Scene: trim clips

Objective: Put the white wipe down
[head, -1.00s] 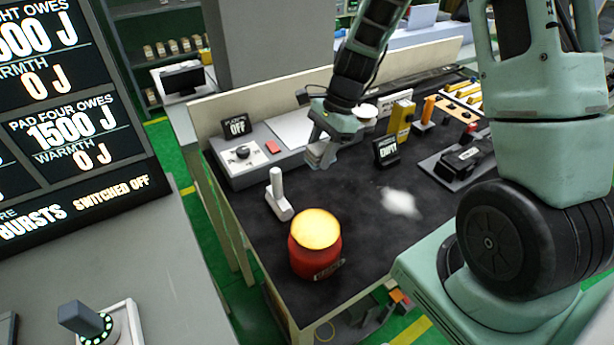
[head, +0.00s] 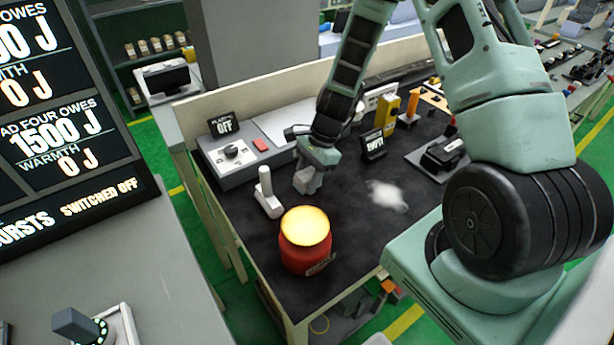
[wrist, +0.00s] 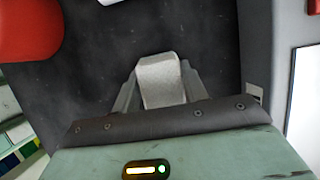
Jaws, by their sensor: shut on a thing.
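My gripper (head: 308,178) is shut on the white wipe (wrist: 160,82), a pale grey-white, speckled, folded piece between the two fingers in the wrist view. In the head view the wipe (head: 307,184) hangs below the fingers, over the dark bench top (head: 345,225). I cannot tell whether it touches the bench. The gripper is behind the red pot (head: 304,250) with the glowing yellow top, and to the right of the white upright handle (head: 266,190).
A fuzzy white patch (head: 388,195) lies on the bench to the right. A grey control box (head: 236,155) with an OFF sign is at back left.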

